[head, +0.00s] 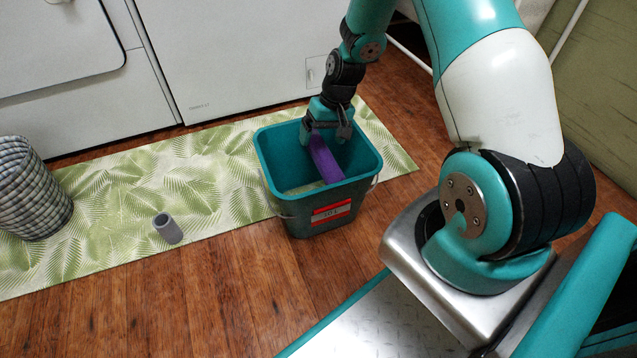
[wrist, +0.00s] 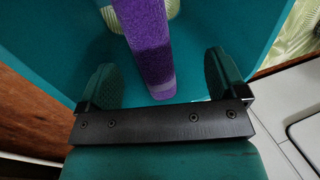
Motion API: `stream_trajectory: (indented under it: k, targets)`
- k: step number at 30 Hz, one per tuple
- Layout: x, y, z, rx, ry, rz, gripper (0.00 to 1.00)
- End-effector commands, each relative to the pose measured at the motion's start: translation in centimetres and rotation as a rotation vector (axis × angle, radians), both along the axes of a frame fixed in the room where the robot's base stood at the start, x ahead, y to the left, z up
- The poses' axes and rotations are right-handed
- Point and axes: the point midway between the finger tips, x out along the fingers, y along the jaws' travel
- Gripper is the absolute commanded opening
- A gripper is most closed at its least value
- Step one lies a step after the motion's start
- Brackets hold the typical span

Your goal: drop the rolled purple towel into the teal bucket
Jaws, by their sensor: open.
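The teal bucket (head: 296,218) stands upright, partly on the leaf-patterned mat, with a red label on its front. The rolled purple towel (head: 325,158) is slanted inside the bucket's opening, its upper end close to my gripper (head: 329,131). My gripper is over the bucket with its jaws open. In the wrist view the towel (wrist: 144,48) lies between and beyond the spread fingers of my gripper (wrist: 163,80), with a gap on each side. The teal bucket wall (wrist: 205,28) surrounds it there. I cannot tell whether the towel's lower end rests on the bucket floor.
A grey cup-like cylinder (head: 168,228) is on the leaf-patterned mat (head: 110,215) left of the bucket. A woven basket (head: 32,190) stands at the far left. White appliances (head: 230,50) line the back. Wooden floor (head: 200,300) in front of the mat is clear.

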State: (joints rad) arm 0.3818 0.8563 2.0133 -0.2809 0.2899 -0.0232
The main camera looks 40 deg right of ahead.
Motion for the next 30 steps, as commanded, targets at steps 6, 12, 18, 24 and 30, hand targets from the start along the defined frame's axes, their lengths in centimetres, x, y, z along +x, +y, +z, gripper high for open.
stream_trajectory:
  k: [6,12,18,24,30]
  targets:
    - [-0.3,-1.1,4.9,-0.001,-0.003,-0.001,0.91]
    - [-0.6,-2.5,10.0,-0.001,-0.003,-0.003,0.91]
    - [-1.0,-3.6,14.0,-0.001,-0.003,-0.001,0.91]
    - [-1.2,-4.2,16.0,-0.001,-0.002,-0.001,0.91]
    - [-1.2,-4.3,16.3,0.0,-0.001,0.0,0.91]
